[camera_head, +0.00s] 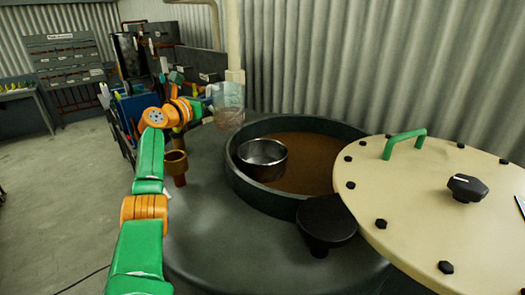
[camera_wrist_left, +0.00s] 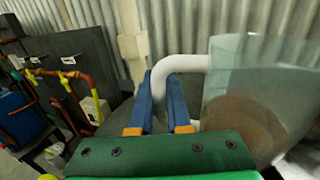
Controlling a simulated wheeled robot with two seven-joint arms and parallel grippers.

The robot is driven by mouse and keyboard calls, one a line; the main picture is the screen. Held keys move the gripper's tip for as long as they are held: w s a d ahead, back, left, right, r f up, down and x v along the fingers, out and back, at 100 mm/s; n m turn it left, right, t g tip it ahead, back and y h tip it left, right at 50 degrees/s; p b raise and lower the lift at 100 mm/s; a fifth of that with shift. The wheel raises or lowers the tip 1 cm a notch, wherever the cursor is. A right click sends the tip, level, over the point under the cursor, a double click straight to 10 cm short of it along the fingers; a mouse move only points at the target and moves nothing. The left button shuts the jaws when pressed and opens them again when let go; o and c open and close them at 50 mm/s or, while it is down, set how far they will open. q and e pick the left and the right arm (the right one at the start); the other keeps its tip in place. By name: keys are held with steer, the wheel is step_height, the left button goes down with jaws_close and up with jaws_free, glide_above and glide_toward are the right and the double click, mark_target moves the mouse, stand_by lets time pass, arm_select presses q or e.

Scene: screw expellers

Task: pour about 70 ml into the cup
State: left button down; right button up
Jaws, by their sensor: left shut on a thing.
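A clear jug (camera_head: 229,100) with a white handle (camera_wrist_left: 185,63) is held up near the far left rim of the round opening. My left gripper (camera_head: 207,114) is shut on the handle; its blue fingers (camera_wrist_left: 172,103) stand either side of it in the wrist view. The jug (camera_wrist_left: 262,95) shows a brownish tint low down; I cannot tell whether it is liquid or background seen through it. A shiny metal cup (camera_head: 262,158) stands upright on the brown material inside the opening, below and right of the jug. My right gripper is not in view.
The dark rim (camera_head: 240,185) surrounds the brown material (camera_head: 310,165). A cream bolted lid (camera_head: 440,215) with a green handle (camera_head: 404,143) covers the right side. A black round piece (camera_head: 326,222) sits in front. A brass fitting (camera_head: 176,163) stands near my left arm.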

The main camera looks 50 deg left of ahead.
mark_target(219, 88)
arm_select(q)
steer(key=d+r+m, duration=0.3)
steer(key=m, duration=0.1)
steer(key=shift+d+t, duration=0.15)
steer(key=shift+t, duration=0.25)
steer(key=shift+w+d+r+m, duration=0.2)
steer(key=shift+d+r+m, duration=0.3)
steer(key=shift+m, duration=0.3)
steer(key=d+r+m, duration=0.2)
steer(key=m, duration=0.1)
steer(key=d+r+m+t, duration=0.1)
steer(key=m, duration=0.1)
steer(key=shift+w+d+h, duration=0.1)
steer(key=shift+d+h, duration=0.3)
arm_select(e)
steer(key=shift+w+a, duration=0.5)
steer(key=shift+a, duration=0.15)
arm_select(q)
steer(key=shift+d+m, duration=0.15)
steer(key=shift+m, duration=0.45)
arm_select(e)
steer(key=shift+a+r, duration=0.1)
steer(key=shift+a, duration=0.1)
